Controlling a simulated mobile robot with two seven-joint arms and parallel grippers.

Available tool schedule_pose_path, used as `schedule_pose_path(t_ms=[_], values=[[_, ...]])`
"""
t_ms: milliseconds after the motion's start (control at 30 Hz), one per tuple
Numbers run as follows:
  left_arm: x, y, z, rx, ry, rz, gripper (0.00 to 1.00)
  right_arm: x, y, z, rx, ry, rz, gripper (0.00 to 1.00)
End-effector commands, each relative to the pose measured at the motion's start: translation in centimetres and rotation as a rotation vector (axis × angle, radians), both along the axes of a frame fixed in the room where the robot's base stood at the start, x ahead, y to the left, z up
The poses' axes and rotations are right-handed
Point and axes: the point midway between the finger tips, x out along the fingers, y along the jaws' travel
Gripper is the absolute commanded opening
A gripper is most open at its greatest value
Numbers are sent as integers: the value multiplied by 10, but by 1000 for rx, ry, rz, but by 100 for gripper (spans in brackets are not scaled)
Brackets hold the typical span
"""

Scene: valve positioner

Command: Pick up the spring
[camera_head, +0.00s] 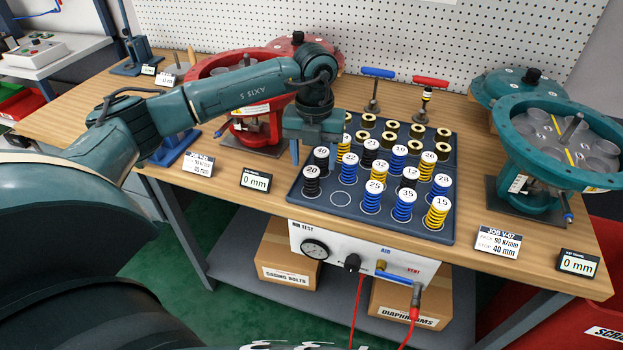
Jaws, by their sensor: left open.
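Several coil springs in yellow, blue and black, with numbered white tops, stand upright in a dark blue tray (300,200) on the bench. A black spring marked 20 (312,186) is at the tray's near left. A black one marked 40 (321,165) stands just behind it. A yellow spring marked 15 (437,216) and a blue one marked 35 (403,207) are at the front. My left gripper (315,153) points down over the tray's left side, open, around or just above the spring marked 40; its exact height is unclear. My right gripper is out of view.
A red valve actuator (225,70) stands behind my left arm, and an open teal one (540,150) stands at the right. Two T-handled tools (375,90) (427,100) stand behind the tray. An air test panel (345,262) hangs at the front edge.

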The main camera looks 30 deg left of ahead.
Motion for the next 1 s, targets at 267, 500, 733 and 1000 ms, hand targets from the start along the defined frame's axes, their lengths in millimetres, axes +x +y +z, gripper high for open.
schedule_pose_path(t_ms=[267, 500, 733, 1000], values=[[0, 1, -23, -2, 1, -2, 57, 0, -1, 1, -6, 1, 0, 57], [0, 6, -59, -2, 2, -3, 57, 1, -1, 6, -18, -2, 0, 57], [1, 6, -69, -2, -2, -3, 57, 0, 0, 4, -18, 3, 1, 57], [1, 6, -69, -3, -1, -3, 46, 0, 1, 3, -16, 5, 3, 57]])
